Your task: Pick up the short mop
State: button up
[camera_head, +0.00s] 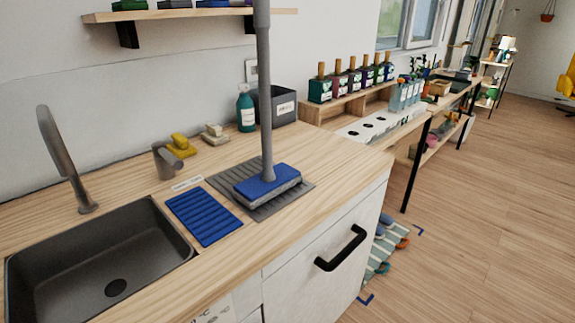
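The short mop (264,110) stands nearly upright on the wooden counter (340,158). Its grey pole runs up out of the top of the head view, so its upper end is hidden. Its flat head (268,182) has a blue top and a grey-white underside. The head rests on a grey ribbed mat (262,210). My gripper is not in view, so I cannot see whether anything holds the pole above the frame.
A blue ribbed mat (203,216) lies left of the mop, beside a dark sink (100,255) with a tall faucet (65,155). A teal bottle (246,110) and dark bin (277,106) stand behind. A wooden shelf (190,14) hangs above. Open floor (480,200) lies right.

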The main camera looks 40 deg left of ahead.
aim_at(253, 192)
jog(key=i, duration=0.65)
jog(key=u, duration=1.9)
